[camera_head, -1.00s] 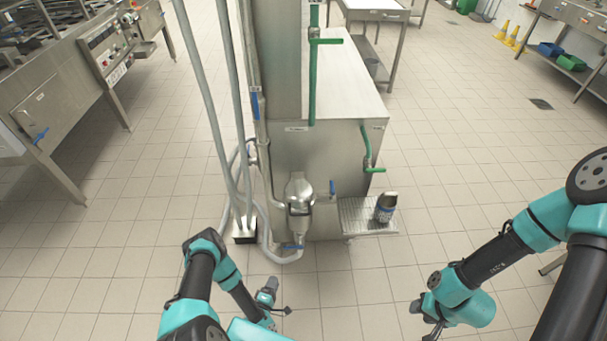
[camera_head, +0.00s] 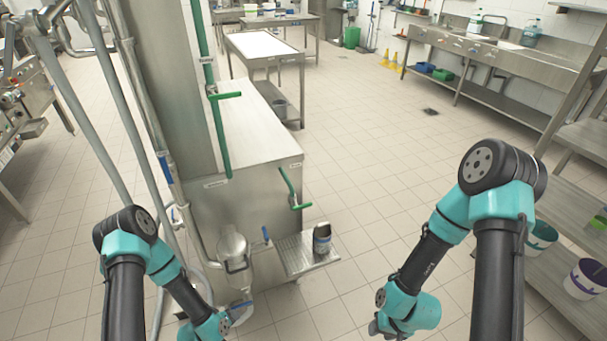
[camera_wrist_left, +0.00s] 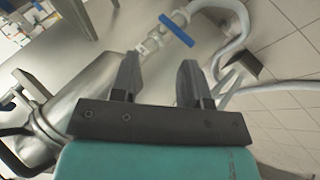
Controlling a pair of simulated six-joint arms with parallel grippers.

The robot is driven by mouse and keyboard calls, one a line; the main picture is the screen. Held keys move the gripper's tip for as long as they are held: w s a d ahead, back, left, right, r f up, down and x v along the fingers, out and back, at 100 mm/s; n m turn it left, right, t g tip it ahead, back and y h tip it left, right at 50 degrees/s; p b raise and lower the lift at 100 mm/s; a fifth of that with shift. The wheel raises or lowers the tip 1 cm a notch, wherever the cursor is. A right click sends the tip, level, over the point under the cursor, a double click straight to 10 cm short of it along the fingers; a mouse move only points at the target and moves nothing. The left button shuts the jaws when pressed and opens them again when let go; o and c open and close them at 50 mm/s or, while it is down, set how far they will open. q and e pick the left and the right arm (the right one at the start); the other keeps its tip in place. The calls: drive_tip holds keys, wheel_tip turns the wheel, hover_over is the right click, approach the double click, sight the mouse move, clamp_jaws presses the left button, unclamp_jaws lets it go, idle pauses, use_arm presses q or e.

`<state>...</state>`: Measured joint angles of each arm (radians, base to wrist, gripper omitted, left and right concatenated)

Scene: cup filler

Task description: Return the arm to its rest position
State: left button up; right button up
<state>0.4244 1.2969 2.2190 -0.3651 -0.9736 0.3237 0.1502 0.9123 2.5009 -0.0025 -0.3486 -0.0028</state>
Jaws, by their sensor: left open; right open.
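My left arm (camera_head: 150,255) reaches down at the lower left in the head view, with its wrist low beside the steel machine. My left gripper (camera_wrist_left: 157,72) shows in the left wrist view with its two dark fingers apart and nothing between them. My right arm (camera_head: 440,235) is bent on the right in the head view. My right gripper (camera_head: 380,327) hangs low over the floor at the bottom edge. It looks empty, but its fingers are small and partly cut off.
A dark cup-like container (camera_head: 322,238) stands on a metal shelf (camera_head: 300,258) at the steel machine (camera_head: 250,130). A steel vessel (camera_head: 235,255), pipes and a blue-handled valve (camera_wrist_left: 177,30) are close to my left gripper. Shelving (camera_head: 580,210) stands at right. Tiled floor lies open in the middle.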

use_arm(q)
drive_tip(key=s+d+r+m+g, duration=0.2)
drive_tip(key=s+r+g, duration=0.1)
drive_tip(key=r, duration=0.4)
drive_tip(key=s+d+r+m+g, duration=0.1)
drive_tip(key=s+r+m+g, duration=0.1)
drive_tip(key=s+r, duration=0.4)
wheel_tip(320, 180, up, 3)
drive_tip(key=shift+s+d+f+m+g, duration=0.2)
drive_tip(key=shift+s+d+m+g, duration=0.15)
drive_tip(key=shift+g, duration=0.55)
